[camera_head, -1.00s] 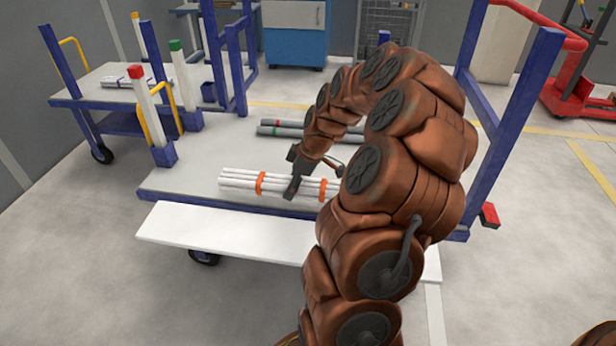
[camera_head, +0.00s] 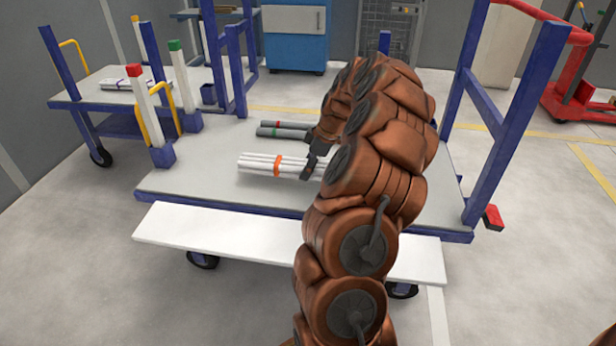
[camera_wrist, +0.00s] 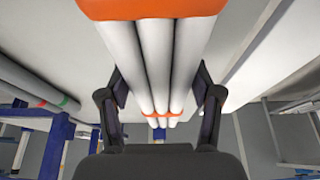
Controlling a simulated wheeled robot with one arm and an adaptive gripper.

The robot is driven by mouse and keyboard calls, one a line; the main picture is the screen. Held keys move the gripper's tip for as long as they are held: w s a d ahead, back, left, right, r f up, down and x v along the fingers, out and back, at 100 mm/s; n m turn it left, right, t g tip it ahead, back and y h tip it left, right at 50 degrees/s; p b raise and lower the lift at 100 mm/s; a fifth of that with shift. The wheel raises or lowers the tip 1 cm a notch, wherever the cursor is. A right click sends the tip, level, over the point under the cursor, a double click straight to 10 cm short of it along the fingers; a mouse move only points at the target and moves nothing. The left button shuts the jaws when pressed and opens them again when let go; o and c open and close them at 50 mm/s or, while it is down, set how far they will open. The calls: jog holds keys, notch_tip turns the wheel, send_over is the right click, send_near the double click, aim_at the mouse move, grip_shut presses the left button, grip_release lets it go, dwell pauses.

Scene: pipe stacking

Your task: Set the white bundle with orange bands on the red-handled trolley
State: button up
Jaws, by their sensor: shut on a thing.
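The white bundle (camera_head: 256,163) is several white pipes with orange bands. My gripper (camera_head: 309,170) is shut on it near its right part; my arm hides the bundle's right end. In the wrist view the bundle (camera_wrist: 152,58) runs away between the fingers of my gripper (camera_wrist: 161,92), with one orange band near and one far. The bundle is over the grey deck of the trolley (camera_head: 180,180), which has blue end frames and a red handle (camera_head: 545,24) at upper right. I cannot tell whether the bundle touches the deck.
Grey pipes with red and green bands (camera_head: 280,130) lie behind the bundle on the deck. White posts with red (camera_head: 145,105) and green (camera_head: 181,80) tops stand at its left. A second trolley (camera_head: 90,92) with a white bundle is behind. The deck's left front is bare.

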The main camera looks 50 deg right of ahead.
jog(key=shift+f+b, duration=0.65)
jog(key=shift+f, duration=0.95)
jog(key=shift+f, duration=0.2)
jog(key=o, duration=1.5)
jog(key=shift+c, duration=0.2)
jog(key=shift+r, duration=0.15)
